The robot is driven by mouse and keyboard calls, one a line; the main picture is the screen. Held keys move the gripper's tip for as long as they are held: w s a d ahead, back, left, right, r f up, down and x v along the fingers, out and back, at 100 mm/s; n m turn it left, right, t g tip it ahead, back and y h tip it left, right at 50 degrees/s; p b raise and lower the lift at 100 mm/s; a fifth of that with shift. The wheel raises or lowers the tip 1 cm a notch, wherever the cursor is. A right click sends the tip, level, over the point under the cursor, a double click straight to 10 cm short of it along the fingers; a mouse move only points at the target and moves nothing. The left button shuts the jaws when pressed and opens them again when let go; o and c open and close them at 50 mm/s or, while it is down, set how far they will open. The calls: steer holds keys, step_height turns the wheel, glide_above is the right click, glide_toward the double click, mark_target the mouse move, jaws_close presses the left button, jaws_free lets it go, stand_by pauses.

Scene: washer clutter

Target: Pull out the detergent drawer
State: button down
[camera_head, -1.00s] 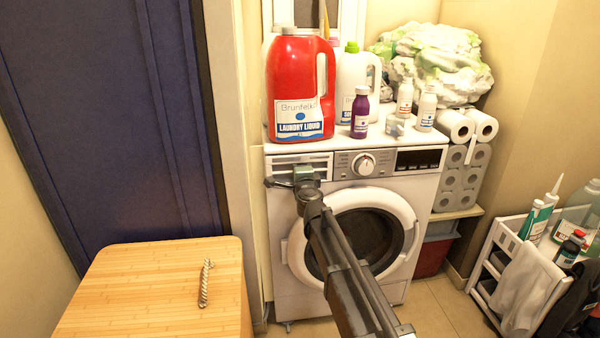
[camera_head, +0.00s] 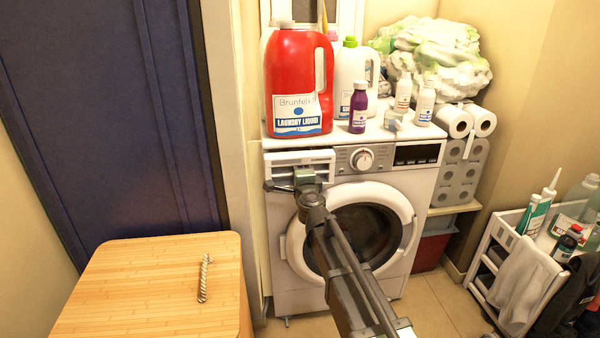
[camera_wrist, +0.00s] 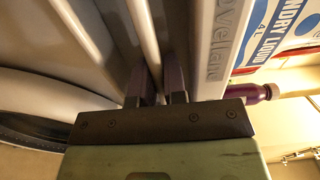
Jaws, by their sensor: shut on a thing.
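The white washing machine (camera_head: 290,280) has its detergent drawer (camera_head: 285,158) at the top left of its front. The drawer front stands out a little from the control panel. My gripper (camera_head: 303,179) is at the drawer front, shut on its handle. In the wrist view, the two dark fingers (camera_wrist: 160,85) close around a pale handle bar (camera_wrist: 146,40). The drawer face with raised lettering (camera_wrist: 213,45) is beside them at right. The inside of the drawer is hidden.
A red laundry liquid jug (camera_head: 300,75) stands on top above the drawer, beside other bottles. The round door (camera_head: 350,235) is below, partly behind my arm. A wooden-topped cabinet (camera_head: 150,285) is at left. A white cart (camera_head: 505,255) is at right.

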steer(key=shift+v, duration=2.2)
steer(key=shift+s, duration=0.1)
steer(key=shift+v, duration=2.15)
steer(key=shift+v, duration=1.45)
steer(key=c, duration=1.4)
jaws_free()
steer(key=shift+c, duration=0.2)
steer(key=shift+s, duration=0.1)
